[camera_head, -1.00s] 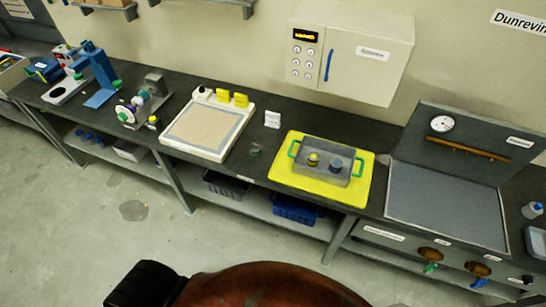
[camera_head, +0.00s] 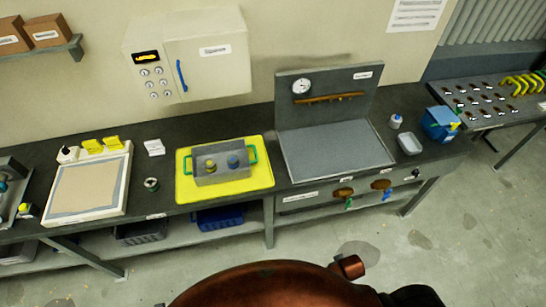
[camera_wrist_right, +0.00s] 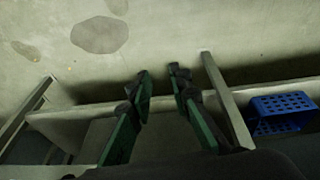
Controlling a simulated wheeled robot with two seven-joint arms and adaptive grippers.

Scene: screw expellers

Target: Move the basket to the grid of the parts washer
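The basket (camera_head: 208,176) is a grey open box with green handles at its two ends. It sits on a yellow mat (camera_head: 190,194) on the dark bench, with a yellow part (camera_head: 210,165) and a blue part (camera_head: 233,161) in it. The grid (camera_head: 335,152) of the parts washer is a flat grey mesh right of the mat, with a raised back panel (camera_head: 345,86) behind it. My right gripper (camera_wrist_right: 161,76) is open and empty in the right wrist view, away from the basket, with the floor and a bench frame behind it. My left gripper is not in view.
A white-framed tray (camera_head: 122,200) and a small dark ring (camera_head: 151,184) lie left of the mat. A wall cabinet (camera_head: 208,65) hangs above. A bottle (camera_head: 395,121), a small tray (camera_head: 410,144) and a blue bin (camera_head: 438,122) stand right of the washer. Blue crate (camera_wrist_right: 282,112) below.

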